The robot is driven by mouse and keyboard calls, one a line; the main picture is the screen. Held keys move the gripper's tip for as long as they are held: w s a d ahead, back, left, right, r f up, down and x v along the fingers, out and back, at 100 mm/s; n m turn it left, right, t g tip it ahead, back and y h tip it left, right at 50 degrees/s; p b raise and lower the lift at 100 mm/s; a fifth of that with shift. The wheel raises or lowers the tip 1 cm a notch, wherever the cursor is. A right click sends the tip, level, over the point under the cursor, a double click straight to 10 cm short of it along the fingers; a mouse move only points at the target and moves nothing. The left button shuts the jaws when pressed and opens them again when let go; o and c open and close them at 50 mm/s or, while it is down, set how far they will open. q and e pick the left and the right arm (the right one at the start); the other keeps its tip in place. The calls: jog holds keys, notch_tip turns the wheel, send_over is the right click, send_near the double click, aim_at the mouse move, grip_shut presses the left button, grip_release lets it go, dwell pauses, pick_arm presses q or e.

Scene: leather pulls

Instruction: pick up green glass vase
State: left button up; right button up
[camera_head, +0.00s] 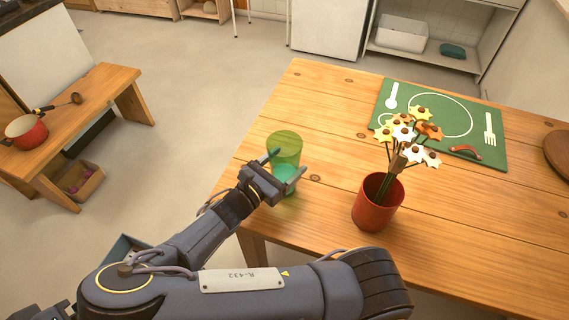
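The green glass vase (286,144) is a see-through tumbler shape near the left edge of the wooden table, upright or nearly so. My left gripper (291,161) is at the vase, with one finger at its left side and the other at its lower right side. The fingers are spread apart with the vase between them. I cannot tell whether they touch the glass. The gripper's palm partly hides the vase's lower part. My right gripper is not in view.
On the wooden table (310,90), a red pot (375,208) of flowers stands to the vase's right. A green placemat (493,148) lies behind it, with a wooden board (558,150) at the right edge. A bench (100,92) with a red saucepan (26,132) stands left.

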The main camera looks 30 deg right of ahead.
aim_at(296, 145)
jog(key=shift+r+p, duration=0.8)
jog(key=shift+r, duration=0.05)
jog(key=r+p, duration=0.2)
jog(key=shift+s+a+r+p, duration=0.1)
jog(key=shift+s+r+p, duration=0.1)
jog(key=shift+p, duration=0.15)
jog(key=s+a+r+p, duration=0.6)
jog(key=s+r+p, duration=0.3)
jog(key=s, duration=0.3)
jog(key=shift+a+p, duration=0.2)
jog(key=shift+p, duration=0.35)
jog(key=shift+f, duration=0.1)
